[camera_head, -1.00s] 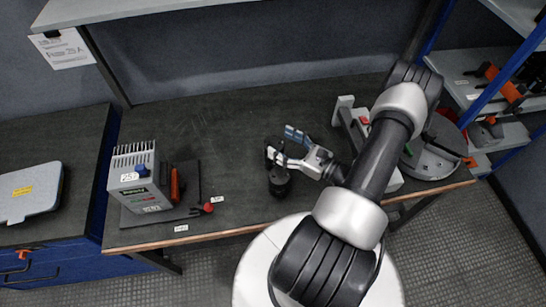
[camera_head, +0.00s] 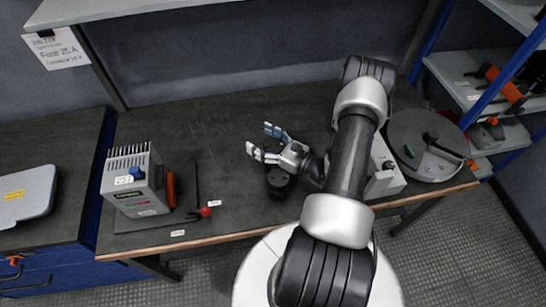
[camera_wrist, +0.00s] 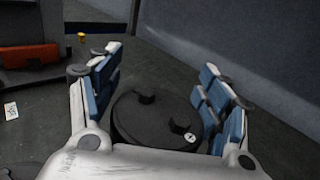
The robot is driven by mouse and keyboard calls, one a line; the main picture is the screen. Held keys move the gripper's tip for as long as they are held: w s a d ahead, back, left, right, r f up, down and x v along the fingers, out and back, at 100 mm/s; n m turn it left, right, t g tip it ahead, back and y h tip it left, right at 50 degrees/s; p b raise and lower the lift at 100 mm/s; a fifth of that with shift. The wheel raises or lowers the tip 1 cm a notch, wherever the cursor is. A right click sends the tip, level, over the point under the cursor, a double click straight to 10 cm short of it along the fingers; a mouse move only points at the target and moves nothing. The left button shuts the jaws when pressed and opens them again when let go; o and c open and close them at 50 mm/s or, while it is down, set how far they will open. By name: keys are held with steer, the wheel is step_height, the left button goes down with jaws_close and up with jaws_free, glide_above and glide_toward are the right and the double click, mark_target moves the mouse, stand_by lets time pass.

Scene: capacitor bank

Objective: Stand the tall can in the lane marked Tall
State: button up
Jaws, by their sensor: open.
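A black round can (camera_head: 279,182) stands upright on the dark bench, near the front edge. The wrist view shows its top (camera_wrist: 152,118) with two dark terminals and a small pale cross mark. My gripper (camera_head: 262,140) is open, with blue-padded fingers pointing left in the head view. In the wrist view the fingers (camera_wrist: 156,75) lie to either side of the can's top, with nothing gripped. I cannot tell how far the fingers are above the can. No lane marked Tall is readable.
A grey finned unit (camera_head: 137,183) with a label stands at the bench's left, a red-knobbed tool (camera_head: 205,212) beside it. A round grey disc (camera_head: 410,160) and a light box (camera_head: 385,180) are at right. The bench's back middle is clear. Shelves stand far right.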

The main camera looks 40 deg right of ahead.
steer(key=shift+c, duration=0.3)
jaws_close()
stand_by(0.6)
